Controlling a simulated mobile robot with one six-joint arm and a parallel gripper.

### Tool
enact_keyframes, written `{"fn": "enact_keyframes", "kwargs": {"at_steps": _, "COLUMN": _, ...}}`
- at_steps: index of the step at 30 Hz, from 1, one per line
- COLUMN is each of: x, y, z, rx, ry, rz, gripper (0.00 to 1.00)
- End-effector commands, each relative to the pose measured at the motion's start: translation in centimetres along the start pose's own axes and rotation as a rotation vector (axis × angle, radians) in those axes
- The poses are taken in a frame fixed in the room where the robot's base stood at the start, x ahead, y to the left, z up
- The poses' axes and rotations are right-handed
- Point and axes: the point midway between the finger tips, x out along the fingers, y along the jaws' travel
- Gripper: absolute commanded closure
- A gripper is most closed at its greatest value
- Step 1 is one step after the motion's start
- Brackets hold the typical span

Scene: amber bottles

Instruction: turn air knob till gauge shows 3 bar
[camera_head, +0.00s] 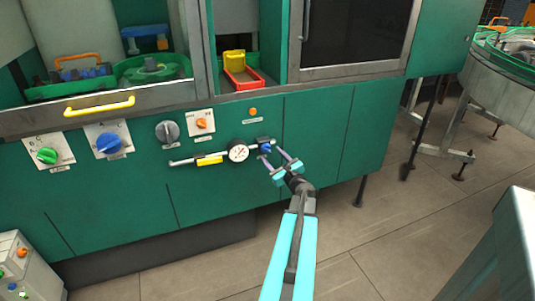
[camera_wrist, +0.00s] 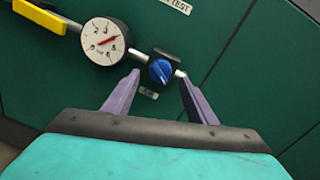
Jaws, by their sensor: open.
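The blue air knob (camera_wrist: 160,71) sits on a dark block on the green panel; it also shows in the head view (camera_head: 266,148). The round white gauge (camera_wrist: 102,41) is left of the knob on the same pipe and shows in the head view (camera_head: 238,151). Its red needle points to the upper right in the wrist view; the exact reading is too small to tell. My gripper (camera_wrist: 157,74) is open, its purple fingers on either side of the knob in the wrist view. I cannot tell whether they touch it. In the head view my gripper (camera_head: 273,156) is at the knob.
A yellow valve handle (camera_head: 209,160) is on the pipe left of the gauge. A grey knob (camera_head: 167,132), a blue knob (camera_head: 109,142) and a green knob (camera_head: 47,155) sit farther left. A red and yellow bin (camera_head: 240,72) stands above.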

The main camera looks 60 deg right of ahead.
Motion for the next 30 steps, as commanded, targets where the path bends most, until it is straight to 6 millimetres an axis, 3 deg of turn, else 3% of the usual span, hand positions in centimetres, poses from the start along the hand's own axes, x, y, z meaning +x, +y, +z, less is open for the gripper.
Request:
{"fn": "enact_keyframes", "kwargs": {"at_steps": 9, "x": 3.0, "y": -0.1, "z": 0.0, "rx": 0.0, "ry": -0.001, "rz": 0.0, "gripper": 0.49}}
{"fn": "enact_keyframes", "kwargs": {"at_steps": 23, "x": 3.7, "y": 0.0, "z": 0.1, "rx": 0.0, "ry": -0.001, "rz": 0.0, "gripper": 0.49}}
{"fn": "enact_keyframes", "kwargs": {"at_steps": 25, "x": 3.6, "y": 0.0, "z": 0.1, "rx": 0.0, "ry": -0.001, "rz": 0.0, "gripper": 0.55}}
{"fn": "enact_keyframes", "kwargs": {"at_steps": 30, "x": 3.6, "y": 0.0, "z": 0.0, "rx": 0.0, "ry": -0.001, "rz": 0.0, "gripper": 0.84}}
